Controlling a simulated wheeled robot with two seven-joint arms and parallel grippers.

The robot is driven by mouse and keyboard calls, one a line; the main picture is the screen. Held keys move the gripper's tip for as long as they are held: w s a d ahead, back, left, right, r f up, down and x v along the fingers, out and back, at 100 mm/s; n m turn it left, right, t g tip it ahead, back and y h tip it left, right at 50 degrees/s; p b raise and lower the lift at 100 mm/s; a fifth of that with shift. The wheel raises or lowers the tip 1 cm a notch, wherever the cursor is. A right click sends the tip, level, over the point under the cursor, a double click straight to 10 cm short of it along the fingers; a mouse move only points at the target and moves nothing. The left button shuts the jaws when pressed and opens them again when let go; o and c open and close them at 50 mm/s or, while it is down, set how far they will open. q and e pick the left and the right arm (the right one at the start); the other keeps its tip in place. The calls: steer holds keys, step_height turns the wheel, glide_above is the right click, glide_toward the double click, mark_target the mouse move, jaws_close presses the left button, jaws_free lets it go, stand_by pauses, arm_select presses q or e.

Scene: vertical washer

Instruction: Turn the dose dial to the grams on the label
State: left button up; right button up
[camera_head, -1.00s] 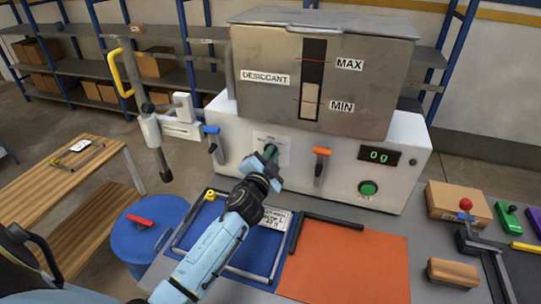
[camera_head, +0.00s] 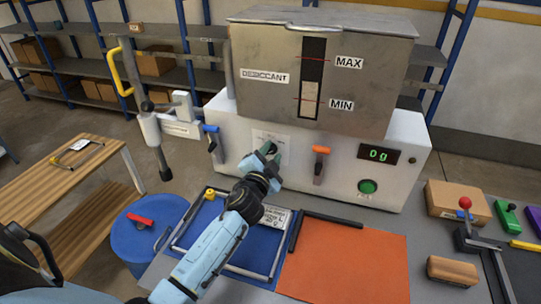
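The dose dial (camera_head: 269,148) is a small dark green knob on the white front of the machine, partly hidden by my gripper. My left gripper (camera_head: 271,156) is at the dial, with its fingertips close to or around it. I cannot tell whether the fingers are closed on it. The white label (camera_head: 278,217) lies by the blue mat, partly covered by my arm; its print is too small to read. A display (camera_head: 379,154) shows green digits that look like a zero and a unit or second digit. My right gripper is not in view.
An orange-handled lever (camera_head: 320,163) is right of the dial and a blue-handled one (camera_head: 211,138) is left. A green button (camera_head: 368,186) sits below the display. The metal desiccant hopper (camera_head: 270,98) is above. An orange mat (camera_head: 345,264) lies clear in front.

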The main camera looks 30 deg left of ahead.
arm_select(q)
steer(key=shift+s, duration=0.1)
steer(key=v, duration=1.3)
steer(key=shift+b, duration=0.3)
steer(key=shift+s, duration=0.1)
